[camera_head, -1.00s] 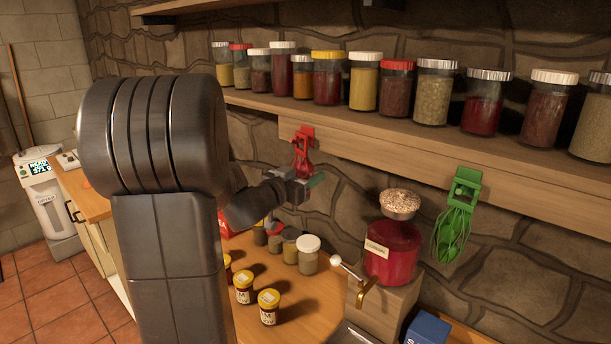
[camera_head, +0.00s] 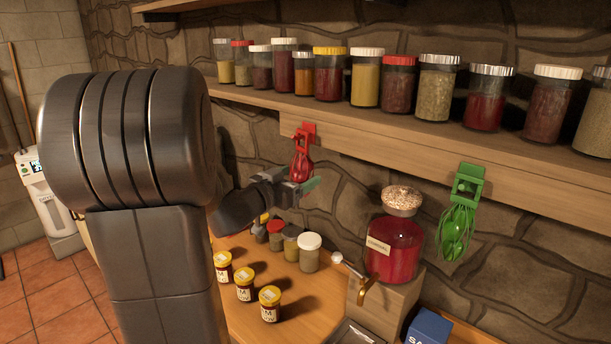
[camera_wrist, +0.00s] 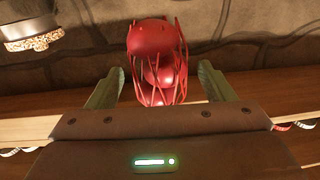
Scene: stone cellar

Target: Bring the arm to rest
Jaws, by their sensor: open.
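My gripper (camera_head: 300,186) is in front of the stone wall, below the shelf, in the head view. Its two green-tipped fingers also show in the wrist view (camera_wrist: 160,88), spread apart with nothing clamped between them. A red utensil cluster (camera_head: 301,158) hangs from a red clip on the shelf edge, just above and behind my gripper. In the wrist view the red cluster (camera_wrist: 157,62) appears between and beyond the fingers. My large dark arm fills the left of the head view and hides part of the counter.
A shelf (camera_head: 420,147) with several spice jars runs overhead. Green utensils (camera_head: 458,225) hang at right. A red-filled jar (camera_head: 392,248) stands on a block with a lever. Several small jars (camera_head: 245,283) stand on the wooden counter (camera_head: 285,335). A blue box (camera_head: 428,329) is at front right.

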